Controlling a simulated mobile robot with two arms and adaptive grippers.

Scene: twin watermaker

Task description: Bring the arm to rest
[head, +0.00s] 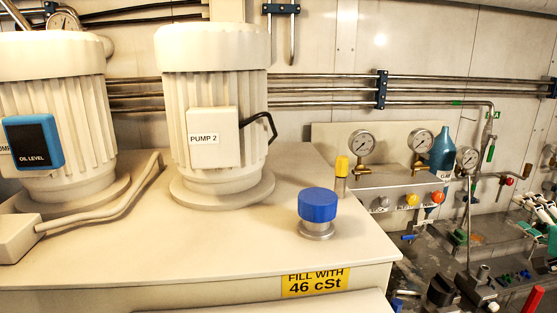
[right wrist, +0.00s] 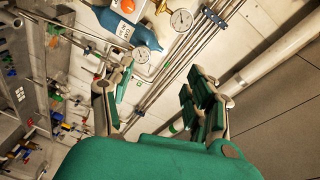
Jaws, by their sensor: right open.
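My right gripper (right wrist: 152,92) shows large in the right wrist view, with its green body at the bottom and green-padded fingers spread well apart. Nothing is between the fingers. In the head view my right gripper (head: 535,213) is small and partly cut off at the right edge, right of the gauge panel. My left gripper is in neither view.
A cream tank (head: 120,262) with Pump 2 (head: 212,110) and a blue filler cap (head: 318,206) fills the left. A gauge panel (head: 385,190) with a blue bottle (head: 442,152) stands behind it. Pipes (head: 330,78) cross the wall. The bottle (right wrist: 124,30) lies beyond my fingers.

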